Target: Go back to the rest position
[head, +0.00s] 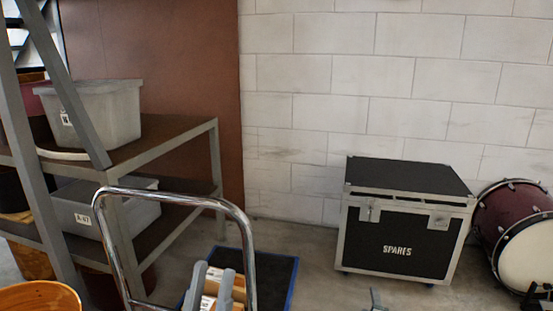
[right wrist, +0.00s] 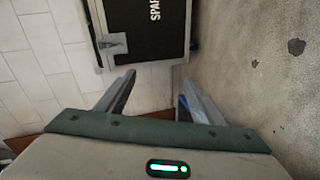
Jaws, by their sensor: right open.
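My left gripper (head: 212,276) is at the bottom of the head view, in front of a hand truck's chrome handle and platform. Its two grey fingers stand apart, and wooden-coloured items with white labels show between and behind them. A small grey piece at the bottom of the head view may be part of the right gripper; I cannot tell.
The chrome handle (head: 178,194) and blue-edged platform (head: 275,270) stand close to my left gripper. The SPARES case (head: 400,242) and a drum (head: 525,262) stand right. Floor between platform and case is clear.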

